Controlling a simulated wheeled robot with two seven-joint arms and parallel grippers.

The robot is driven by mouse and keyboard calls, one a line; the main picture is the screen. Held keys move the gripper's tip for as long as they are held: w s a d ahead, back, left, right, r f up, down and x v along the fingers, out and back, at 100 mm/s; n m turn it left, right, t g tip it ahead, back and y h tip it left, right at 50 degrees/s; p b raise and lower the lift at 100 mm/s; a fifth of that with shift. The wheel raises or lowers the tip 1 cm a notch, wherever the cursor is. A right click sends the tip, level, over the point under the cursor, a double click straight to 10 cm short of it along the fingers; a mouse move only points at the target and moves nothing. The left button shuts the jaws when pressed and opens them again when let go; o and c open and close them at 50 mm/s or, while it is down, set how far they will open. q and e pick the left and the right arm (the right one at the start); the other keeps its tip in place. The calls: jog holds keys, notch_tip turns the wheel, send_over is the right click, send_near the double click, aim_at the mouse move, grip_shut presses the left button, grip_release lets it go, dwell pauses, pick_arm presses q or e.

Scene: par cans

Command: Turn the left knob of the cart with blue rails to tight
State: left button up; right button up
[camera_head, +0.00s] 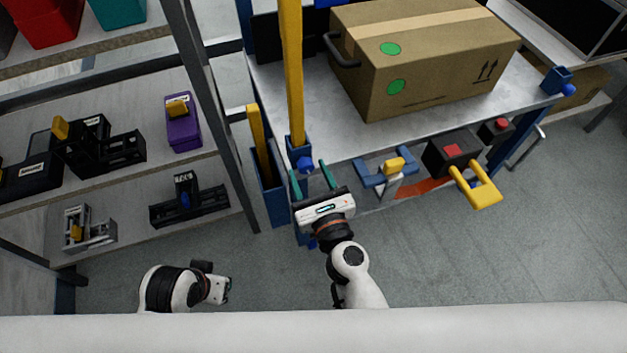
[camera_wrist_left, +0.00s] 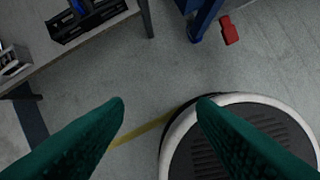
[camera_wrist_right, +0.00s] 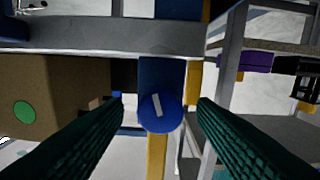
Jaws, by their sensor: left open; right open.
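The cart (camera_head: 275,88) has blue corner posts, a grey top and a yellow upright at its left. Its left knob (camera_head: 305,164) is round and blue, on the front left corner post. In the right wrist view the knob (camera_wrist_right: 160,113) shows a short white mark, slightly tilted from upright. My right gripper (camera_head: 309,178) is open in front of that knob. The knob appears between its green fingers, with gaps on both sides; no contact shows. My left gripper (camera_head: 228,290) is open and empty, low over the floor; its fingers show in the left wrist view (camera_wrist_left: 160,105).
A cardboard box (camera_head: 430,60) stands on the cart. Another blue knob (camera_head: 570,90) is at its right corner. A blue-and-yellow handle (camera_head: 392,166) and a yellow loop (camera_head: 478,190) stick out in front. A shelf (camera_head: 130,180) with several devices stands left. Floor in front is clear.

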jog(key=shift+s+d+f, duration=0.1)
jog(key=shift+s, duration=0.25)
pick_arm(q)
jog(key=b+v, duration=0.2)
jog(key=v, duration=0.2)
jog(key=w+d+t+h+b, duration=0.1)
jog(key=w+d+t+b, duration=0.1)
jog(key=w+t, duration=0.2)
jog(key=w, duration=0.3)
jog(key=shift+r+t+b, duration=0.25)
jog(key=shift+t+b, duration=0.05)
jog(key=shift+b, duration=0.1)
pick_arm(e)
jog(key=v, duration=1.1)
